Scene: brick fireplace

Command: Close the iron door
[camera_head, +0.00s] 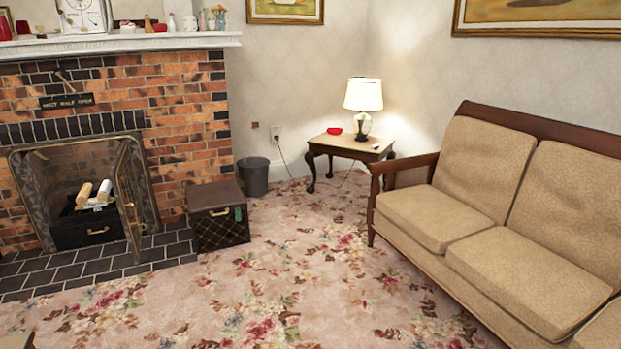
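The iron door (128,197) is a dark-framed mesh or glass panel at the right side of the brick fireplace (180,110). It stands open, swung outward over the dark tiled hearth (75,270). The metal frame (75,146) surrounds the firebox opening. A second narrow panel (34,195) shows at the left side of the opening. Between them, a black box with a brass handle (88,229) holds pale logs (95,193). Neither of my grippers is in view.
A dark trunk (220,224) stands on the carpet just right of the hearth, with a grey bin (253,176) behind it. A side table (350,147) with a lamp and a beige sofa (500,220) are at the right.

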